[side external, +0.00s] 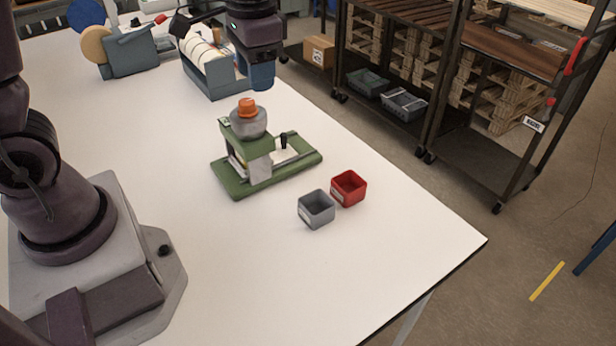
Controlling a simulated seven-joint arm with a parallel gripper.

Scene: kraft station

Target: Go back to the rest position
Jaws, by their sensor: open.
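My gripper (262,74) hangs at the top centre of the side external view, below my dark purple wrist. It points down, with blue parts at its lower end, and is open. I see nothing held in it, though its fingertips are small and hard to make out. It appears behind and above the green machine (233,187) and apart from it. That machine carries a grey rounded top with an orange cap (247,107) and a small black handle.
A grey bin (316,209) and a red bin (348,188) stand right of the machine. A blue-grey rack (213,78) and a dispenser (131,56) are behind. Dark shelving carts (492,130) stand beyond the white table (250,275), whose front area is clear.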

